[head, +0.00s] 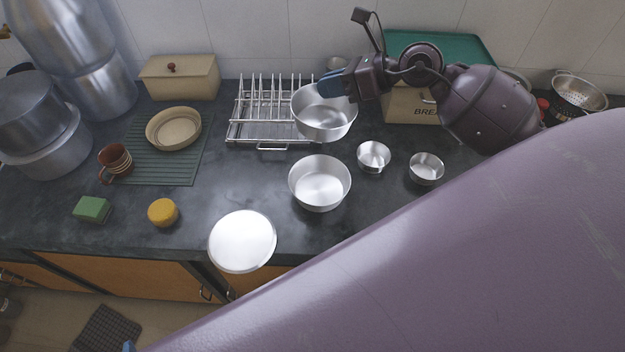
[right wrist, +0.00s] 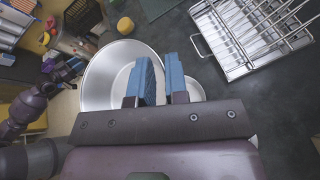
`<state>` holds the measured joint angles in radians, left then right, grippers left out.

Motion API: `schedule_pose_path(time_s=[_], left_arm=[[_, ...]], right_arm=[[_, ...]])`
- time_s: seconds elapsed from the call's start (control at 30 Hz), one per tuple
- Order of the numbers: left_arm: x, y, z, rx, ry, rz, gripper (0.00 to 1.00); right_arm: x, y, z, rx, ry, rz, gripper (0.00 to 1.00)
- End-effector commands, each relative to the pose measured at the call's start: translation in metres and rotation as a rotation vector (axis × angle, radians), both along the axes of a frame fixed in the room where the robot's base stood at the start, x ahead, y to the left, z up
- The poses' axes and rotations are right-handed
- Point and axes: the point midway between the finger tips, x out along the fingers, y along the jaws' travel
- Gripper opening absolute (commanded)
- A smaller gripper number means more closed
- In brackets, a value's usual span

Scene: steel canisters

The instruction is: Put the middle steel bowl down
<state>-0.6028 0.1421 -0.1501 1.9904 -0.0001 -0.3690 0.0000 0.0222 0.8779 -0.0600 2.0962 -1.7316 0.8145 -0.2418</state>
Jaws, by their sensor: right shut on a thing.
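My right gripper (head: 336,83) is shut on the rim of a steel bowl (head: 325,118), beside the right end of the dish rack. The bowl looks roughly level and appears held above the counter. The right wrist view shows the blue fingers (right wrist: 163,80) at the wall of this bowl (right wrist: 103,75). A similar steel bowl (head: 320,184) stands upright on the counter in front of it. Two smaller steel bowls (head: 374,156) (head: 426,168) stand to the right. Only a blue tip of what looks like my left gripper (head: 128,346) shows at the bottom edge; its jaws are unclear.
A wire dish rack (head: 262,131) stands behind left. A round steel lid or plate (head: 242,241) lies at the counter's front edge. A bread box (head: 409,106) stands behind the gripper. A yellow sponge (head: 163,212) and green sponge (head: 92,209) lie left. Dark counter is free between them.

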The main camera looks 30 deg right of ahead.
Motion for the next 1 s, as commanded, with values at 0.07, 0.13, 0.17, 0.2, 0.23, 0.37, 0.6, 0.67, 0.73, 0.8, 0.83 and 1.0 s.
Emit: schedule_pose_path(time_s=[0.07,0.13,0.17,0.2,0.23,0.37,0.6,0.67,0.73,0.8,0.83,1.0], left_arm=[[-0.002,0.000,-0.009,0.000,0.006,0.001,0.43],[-0.004,0.000,-0.017,0.000,0.013,0.001,0.43],[-0.005,0.000,-0.021,0.000,0.016,0.002,0.43],[-0.006,0.000,-0.025,0.000,0.019,0.001,0.43],[-0.006,0.000,-0.028,0.000,0.022,0.001,0.43],[-0.007,0.000,-0.036,0.000,0.028,0.001,0.43],[-0.006,0.000,-0.038,0.000,0.027,0.001,0.43],[-0.006,0.000,-0.039,0.000,0.026,-0.001,0.43],[-0.006,0.000,-0.041,0.000,0.025,-0.001,0.43],[-0.005,0.000,-0.042,0.000,0.025,-0.001,0.43],[-0.005,0.000,-0.043,0.000,0.026,-0.002,0.43],[-0.006,-0.001,-0.050,-0.001,0.030,-0.002,0.43]], right_arm=[[0.000,0.001,-0.002,-0.005,0.007,-0.014,0.00],[0.001,0.002,-0.003,-0.013,0.017,-0.037,0.00],[0.001,0.001,-0.003,-0.017,0.022,-0.047,0.00],[0.001,0.001,-0.003,-0.022,0.029,-0.064,0.00],[0.001,0.001,-0.003,-0.024,0.034,-0.076,0.00],[0.002,-0.002,-0.004,-0.033,0.049,-0.117,0.00],[0.001,-0.003,-0.042,-0.032,0.058,-0.132,0.00],[0.002,-0.003,-0.055,-0.032,0.058,-0.131,0.00],[0.001,-0.003,-0.070,-0.033,0.058,-0.131,0.00],[0.001,-0.003,-0.086,-0.032,0.058,-0.130,0.00],[0.001,-0.003,-0.092,-0.033,0.057,-0.131,0.00],[0.001,-0.003,-0.129,-0.033,0.059,-0.130,0.00]])
